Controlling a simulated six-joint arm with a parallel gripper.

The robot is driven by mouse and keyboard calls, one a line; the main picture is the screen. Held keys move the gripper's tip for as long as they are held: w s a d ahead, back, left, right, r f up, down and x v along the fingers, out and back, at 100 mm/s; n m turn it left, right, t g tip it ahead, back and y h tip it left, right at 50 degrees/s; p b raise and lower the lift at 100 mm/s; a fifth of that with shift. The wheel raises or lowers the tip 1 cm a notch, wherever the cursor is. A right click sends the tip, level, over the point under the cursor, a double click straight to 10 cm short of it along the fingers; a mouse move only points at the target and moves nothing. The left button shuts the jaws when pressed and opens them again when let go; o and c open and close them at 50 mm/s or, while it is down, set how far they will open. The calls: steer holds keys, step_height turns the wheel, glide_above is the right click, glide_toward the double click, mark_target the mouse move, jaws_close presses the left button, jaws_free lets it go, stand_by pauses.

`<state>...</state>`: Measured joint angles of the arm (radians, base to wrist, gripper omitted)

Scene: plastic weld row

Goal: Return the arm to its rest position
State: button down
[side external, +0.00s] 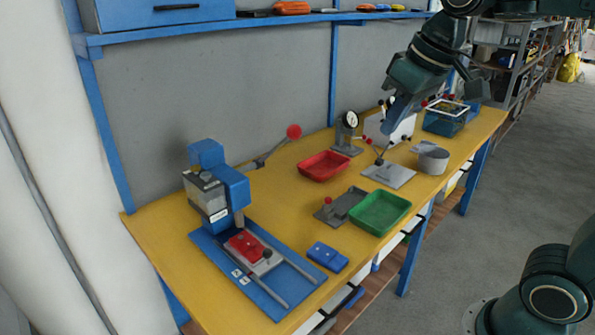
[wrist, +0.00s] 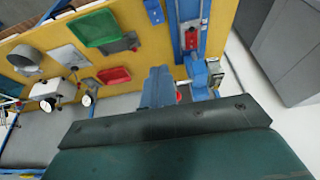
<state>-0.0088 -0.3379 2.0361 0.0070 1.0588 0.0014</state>
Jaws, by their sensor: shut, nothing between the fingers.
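My gripper (side external: 389,124) is raised above the far right part of the yellow table, in front of a white panel in the side external view. Its blue fingers are together, with nothing seen between them. In the wrist view the shut fingers (wrist: 158,74) point toward the table, with the trays and the blue press beyond them. My arm reaches in from the upper right of the side external view. Whether the arm is in its rest position cannot be told from the pictures.
The blue press (side external: 231,187) has a red part (side external: 245,242) in its fixture. A blue block (side external: 327,257), green tray (side external: 380,213), red tray (side external: 323,167), dial gauge (side external: 347,131) and grey cup (side external: 433,160) stand on the table (side external: 290,215). A blue shelf (side external: 240,24) runs above.

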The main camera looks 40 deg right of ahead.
steer(key=s+f+t, duration=0.1)
steer(key=s+f, duration=0.6)
steer(key=s, duration=0.4)
steer(key=shift+s+f, duration=0.25)
steer(key=shift+s, duration=0.05)
